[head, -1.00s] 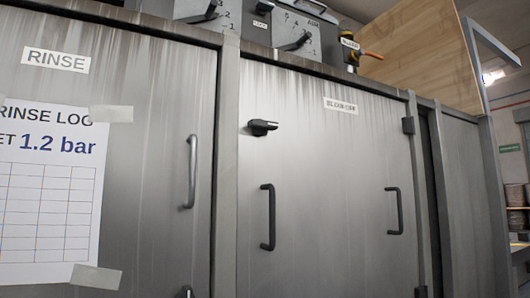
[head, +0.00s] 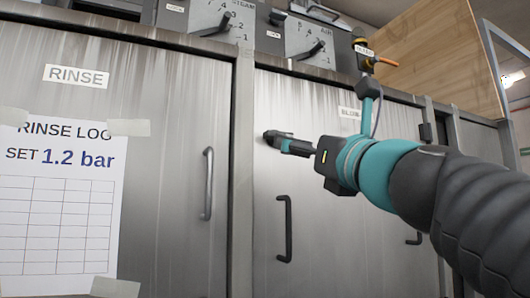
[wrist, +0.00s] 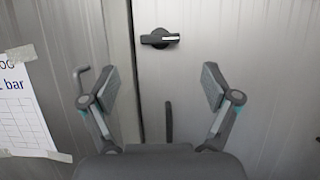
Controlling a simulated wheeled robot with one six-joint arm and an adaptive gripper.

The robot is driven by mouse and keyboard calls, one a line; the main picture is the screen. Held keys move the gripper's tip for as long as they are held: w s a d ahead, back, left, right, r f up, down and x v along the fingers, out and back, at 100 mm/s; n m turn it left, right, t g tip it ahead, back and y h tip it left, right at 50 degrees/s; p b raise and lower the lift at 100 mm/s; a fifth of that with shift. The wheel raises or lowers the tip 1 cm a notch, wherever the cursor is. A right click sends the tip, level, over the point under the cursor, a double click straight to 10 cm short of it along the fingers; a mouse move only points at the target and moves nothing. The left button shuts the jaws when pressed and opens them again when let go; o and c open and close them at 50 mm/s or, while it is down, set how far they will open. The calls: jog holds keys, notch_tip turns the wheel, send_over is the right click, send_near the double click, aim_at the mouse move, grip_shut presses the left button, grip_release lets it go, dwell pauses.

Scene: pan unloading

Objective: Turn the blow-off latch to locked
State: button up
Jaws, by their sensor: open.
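The blow-off latch is a small black handle on the upper left of the blow-off door (head: 340,170). In the wrist view the latch (wrist: 160,38) lies about horizontal, with a pale stripe on its right part. My gripper (head: 295,147) reaches in from the right in the head view and overlaps the right end of the latch (head: 270,136). In the wrist view my gripper (wrist: 155,85) is open and empty, its fingers spread wide. The latch shows beyond and above the gap between the fingertips, and I see no contact there.
A black vertical door handle (head: 285,228) is below the latch. To the left is the rinse door with a grey handle (head: 208,183) and a paper log sheet (head: 60,200). Dials (head: 312,38) and an orange-levered valve (head: 375,58) sit on top of the cabinet.

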jog(key=p+x, duration=0.1)
jog(key=x, duration=0.8)
jog(key=shift+w+p, duration=0.3)
jog(key=shift+p, duration=0.05)
jog(key=shift+a, duration=0.1)
jog(key=c, duration=1.1)
